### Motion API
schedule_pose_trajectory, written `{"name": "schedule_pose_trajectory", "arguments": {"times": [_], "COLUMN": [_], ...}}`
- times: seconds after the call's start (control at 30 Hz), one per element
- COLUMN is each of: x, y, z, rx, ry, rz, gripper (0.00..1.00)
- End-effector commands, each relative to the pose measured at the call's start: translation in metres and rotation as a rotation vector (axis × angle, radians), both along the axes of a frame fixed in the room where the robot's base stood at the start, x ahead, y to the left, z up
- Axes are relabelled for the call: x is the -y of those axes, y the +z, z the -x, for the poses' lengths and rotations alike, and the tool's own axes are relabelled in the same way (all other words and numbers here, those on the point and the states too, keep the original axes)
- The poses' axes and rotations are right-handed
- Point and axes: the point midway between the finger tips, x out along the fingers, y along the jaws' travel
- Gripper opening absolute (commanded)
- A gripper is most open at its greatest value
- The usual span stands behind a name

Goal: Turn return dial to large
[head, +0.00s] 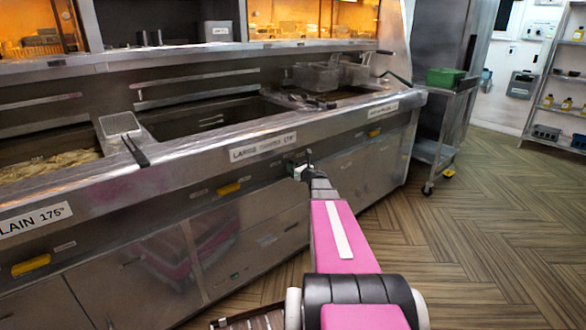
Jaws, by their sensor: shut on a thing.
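My gripper (300,170) is at the front panel of the steel fryer range, just below and right of the white label (263,146) that begins "LARGE". The gripper is shut on a small part at the panel, which I take to be the return dial. The dial is almost wholly hidden behind the fingers, so its pointer and setting cannot be read. My pink arm reaches up to it from the bottom of the picture.
Yellow handles (229,188) sit along the fryer front, with another at the far left (30,265). Open fryer wells and wire baskets (316,76) are above. A steel cart (437,125) with a green bin (445,77) stands right. The wooden floor (490,220) at right is clear.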

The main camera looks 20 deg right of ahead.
Motion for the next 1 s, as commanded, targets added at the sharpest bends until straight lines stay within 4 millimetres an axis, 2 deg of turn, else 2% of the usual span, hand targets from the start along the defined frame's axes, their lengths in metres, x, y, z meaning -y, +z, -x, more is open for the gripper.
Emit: {"name": "schedule_pose_trajectory", "arguments": {"times": [0.17, 0.2, 0.23, 0.5, 0.63, 1.0], "x": [0.0, 0.0, 0.0, 0.0, 0.002, 0.024], "y": [0.0, 0.0, 0.0, 0.0, 0.0, 0.0], "z": [0.001, 0.001, 0.001, 0.001, 0.009, 0.071], "rx": [0.0, -0.001, -0.001, 0.0, 0.0, -0.001], "ry": [0.0, 0.0, 0.0, 0.0, 0.0, -0.002], "rz": [0.001, 0.001, 0.001, 0.001, 0.001, 0.001], "gripper": [0.0, 0.27, 0.34, 0.34, 0.34, 0.34]}}
